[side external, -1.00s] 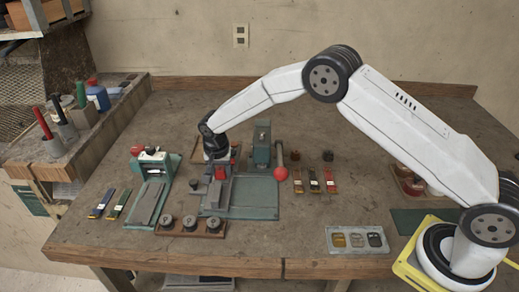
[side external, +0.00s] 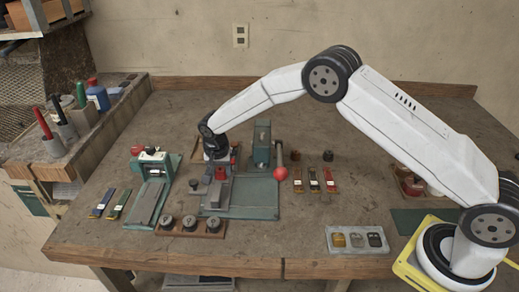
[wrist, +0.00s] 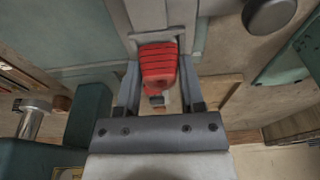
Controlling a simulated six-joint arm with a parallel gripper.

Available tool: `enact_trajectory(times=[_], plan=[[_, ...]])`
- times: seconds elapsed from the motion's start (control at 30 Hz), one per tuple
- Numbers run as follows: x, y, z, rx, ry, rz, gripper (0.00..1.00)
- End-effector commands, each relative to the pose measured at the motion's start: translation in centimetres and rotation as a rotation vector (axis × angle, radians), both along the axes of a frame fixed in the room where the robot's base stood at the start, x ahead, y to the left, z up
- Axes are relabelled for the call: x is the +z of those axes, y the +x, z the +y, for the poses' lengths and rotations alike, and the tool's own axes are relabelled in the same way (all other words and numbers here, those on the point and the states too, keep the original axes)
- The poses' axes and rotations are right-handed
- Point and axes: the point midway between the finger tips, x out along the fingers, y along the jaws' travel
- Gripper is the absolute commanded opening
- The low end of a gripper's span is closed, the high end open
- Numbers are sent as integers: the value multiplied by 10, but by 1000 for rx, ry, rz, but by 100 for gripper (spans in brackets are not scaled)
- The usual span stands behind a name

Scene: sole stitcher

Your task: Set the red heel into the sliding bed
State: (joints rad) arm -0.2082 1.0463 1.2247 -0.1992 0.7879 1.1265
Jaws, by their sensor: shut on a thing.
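My gripper (wrist: 159,88) is shut on the red heel (wrist: 158,66), a ribbed block between its two fingers in the wrist view. In the side external view the red heel (side external: 221,176) shows just below my gripper (side external: 217,168). The sliding bed (side external: 214,197) is a grey piece on the green stitcher base, directly under and in front of the heel. In the wrist view the grey bed (wrist: 150,14) meets the heel's far end. I cannot tell whether the heel is fully seated. Its underside is hidden.
The green stitcher column (side external: 262,146) and a red-knobbed lever (side external: 281,173) stand close on the right. A green clamp fixture (side external: 152,190) is on the left. A wooden rack of dark spools (side external: 190,226) lies in front. Small coloured tools (side external: 314,181) lie right of the lever.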

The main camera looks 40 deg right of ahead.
Motion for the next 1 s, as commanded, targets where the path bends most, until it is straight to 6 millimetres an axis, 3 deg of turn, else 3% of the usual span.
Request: enact_trajectory(times=[0.53, 0.57, 0.6, 1.0], plan=[[-8, 0, 0, 0, 0, 0, 0], [-8, 0, 0, 0, 0, 0, 56], [-8, 0, 0, 0, 0, 0, 65], [-6, 0, 0, 0, 0, 0, 65]])
